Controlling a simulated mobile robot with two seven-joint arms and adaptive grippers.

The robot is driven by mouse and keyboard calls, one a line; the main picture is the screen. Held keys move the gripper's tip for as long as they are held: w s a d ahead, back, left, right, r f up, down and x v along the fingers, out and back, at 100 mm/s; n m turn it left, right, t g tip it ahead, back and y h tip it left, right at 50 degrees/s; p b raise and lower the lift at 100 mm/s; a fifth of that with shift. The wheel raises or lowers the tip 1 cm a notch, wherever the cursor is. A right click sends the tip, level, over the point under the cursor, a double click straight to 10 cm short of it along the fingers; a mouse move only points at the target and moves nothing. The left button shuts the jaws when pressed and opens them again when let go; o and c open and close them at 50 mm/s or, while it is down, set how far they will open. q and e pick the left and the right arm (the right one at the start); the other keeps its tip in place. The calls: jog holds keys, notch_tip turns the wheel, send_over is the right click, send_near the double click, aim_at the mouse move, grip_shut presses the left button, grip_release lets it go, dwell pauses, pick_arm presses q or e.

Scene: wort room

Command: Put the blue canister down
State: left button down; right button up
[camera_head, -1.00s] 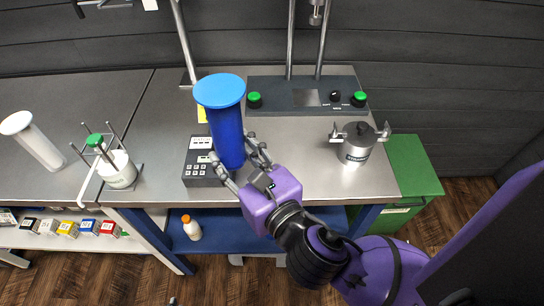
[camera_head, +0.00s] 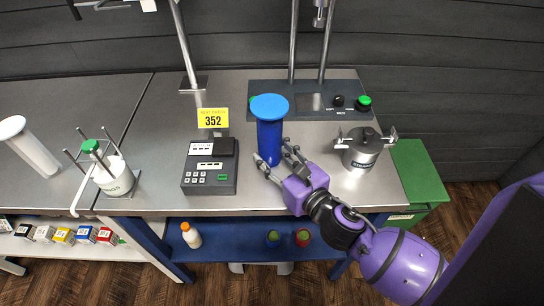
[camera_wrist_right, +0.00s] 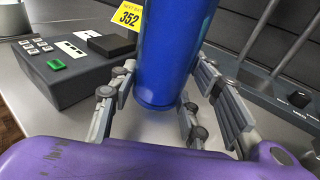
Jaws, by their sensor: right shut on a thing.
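The blue canister (camera_head: 270,142) with a lighter blue lid stands upright at the middle of the grey bench. My right gripper (camera_head: 280,161) is around its lower part, shut on it. In the right wrist view the canister (camera_wrist_right: 172,55) is upright between the fingers of my right gripper (camera_wrist_right: 160,100), and its bottom rim shows just above the bench top. I cannot tell whether the base touches the bench. My left gripper is in neither view.
A grey keypad device (camera_head: 210,170) with a yellow "352" tag (camera_head: 212,118) is left of the canister. A metal pot (camera_head: 362,150) is to the right. A stand base with green buttons (camera_head: 310,101) lies behind. Bare bench (camera_head: 160,140) shows further left.

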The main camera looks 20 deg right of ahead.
jog(key=shift+f, duration=0.4)
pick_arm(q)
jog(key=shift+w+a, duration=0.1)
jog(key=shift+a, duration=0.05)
pick_arm(e)
jog(key=shift+r, duration=0.1)
